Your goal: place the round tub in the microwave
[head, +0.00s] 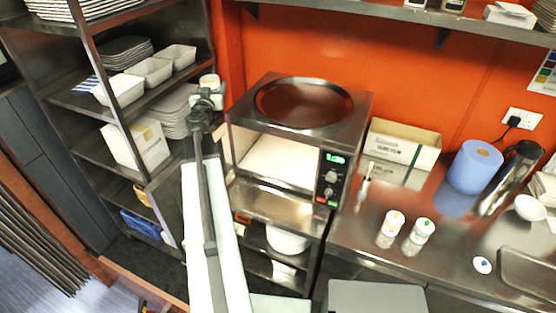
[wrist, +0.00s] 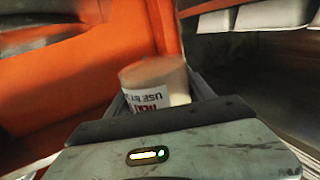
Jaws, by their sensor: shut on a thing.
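The round tub (head: 209,80) is small and whitish. In the wrist view the tub (wrist: 157,82) stands roughly upright with a printed label partly reading "USE BY". My gripper (head: 207,98) is shut on it; the fingertips are partly hidden. The microwave (head: 332,178) is a steel box with a lit green display and knobs on its right side. Its front shows a bright, pale cavity (head: 280,163). My gripper and the tub are up and to the left of the cavity, outside it, near the rack.
A steel rack (head: 122,112) with white containers (head: 120,90) and stacked plates stands close on the left. A steel counter (head: 350,228) on the right holds a cardboard box (head: 402,143), a blue roll (head: 474,166) and two small white-bodied shakers (head: 391,228).

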